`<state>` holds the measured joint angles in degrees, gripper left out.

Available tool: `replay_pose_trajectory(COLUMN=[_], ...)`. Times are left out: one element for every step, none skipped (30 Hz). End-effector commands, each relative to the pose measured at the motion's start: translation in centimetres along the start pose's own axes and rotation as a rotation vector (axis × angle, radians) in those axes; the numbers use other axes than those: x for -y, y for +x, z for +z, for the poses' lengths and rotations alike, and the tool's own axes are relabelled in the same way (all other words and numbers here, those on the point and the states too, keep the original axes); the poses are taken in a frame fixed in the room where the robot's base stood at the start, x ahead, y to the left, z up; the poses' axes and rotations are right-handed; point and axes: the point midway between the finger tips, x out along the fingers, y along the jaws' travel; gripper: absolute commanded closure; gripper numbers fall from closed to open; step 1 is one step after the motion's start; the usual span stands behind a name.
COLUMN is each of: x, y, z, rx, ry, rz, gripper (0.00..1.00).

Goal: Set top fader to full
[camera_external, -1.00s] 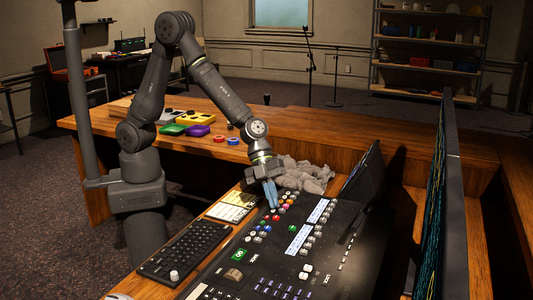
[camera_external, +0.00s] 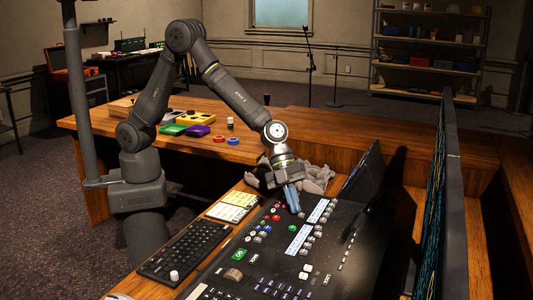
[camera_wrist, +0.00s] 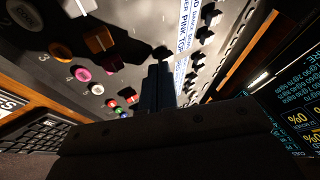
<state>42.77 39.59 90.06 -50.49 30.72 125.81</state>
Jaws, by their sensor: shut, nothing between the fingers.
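The mixing desk (camera_external: 372,240) is a dark sloped panel at the lower middle of the external view. Its upper part carries coloured buttons and a white label strip (camera_external: 318,211) with small controls along it. My gripper (camera_external: 294,209) has blue fingers, shut and empty, pointing down at the panel just left of that strip. In the wrist view the closed fingers (camera_wrist: 158,72) point at the panel beside the label strip (camera_wrist: 183,45). A dark cap (camera_wrist: 162,53) shows at the fingertips; contact cannot be told. Which control is the top fader cannot be told.
A screen (camera_wrist: 295,110) stands to the right. A grey crumpled cloth (camera_external: 318,178) lies behind my gripper. A keyboard (camera_external: 186,250) lies left of the desk.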

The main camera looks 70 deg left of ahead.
Motion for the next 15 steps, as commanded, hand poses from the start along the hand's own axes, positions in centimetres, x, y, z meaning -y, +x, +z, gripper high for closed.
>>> replay_pose_trajectory(x=[0.0,0.0,-0.1,-0.1,-0.2,-0.4,-0.7,-0.9,-1.4,-1.8,-2.3,-3.0,-3.6,-3.7,-3.5], y=[0.0,0.0,0.0,-0.1,-0.1,-0.3,-0.4,-0.6,-0.8,-1.0,-1.3,-1.7,-1.9,-2.5,-3.4], z=[0.0,0.0,0.0,0.0,0.0,0.0,0.0,0.0,0.0,0.0,0.0,0.0,0.0,0.0,0.0], rx=[0.0,0.0,0.0,0.0,0.0,0.0,0.0,0.0,0.0,0.0,0.0,0.0,0.0,0.0,0.0], ry=[0.0,0.0,0.0,0.0,0.0,0.001,0.0,0.0,-0.001,-0.001,-0.001,-0.001,-0.002,0.0,0.0], rz=[0.0,0.0,0.0,0.0,0.0,0.0,0.0,0.0,0.0,0.001,0.001,0.001,0.001,-0.002,-0.005], gripper=[1.0,1.0,1.0,1.0,1.0,1.0,1.0,1.0,1.0,1.0,1.0,1.0,1.0,1.0,1.0])
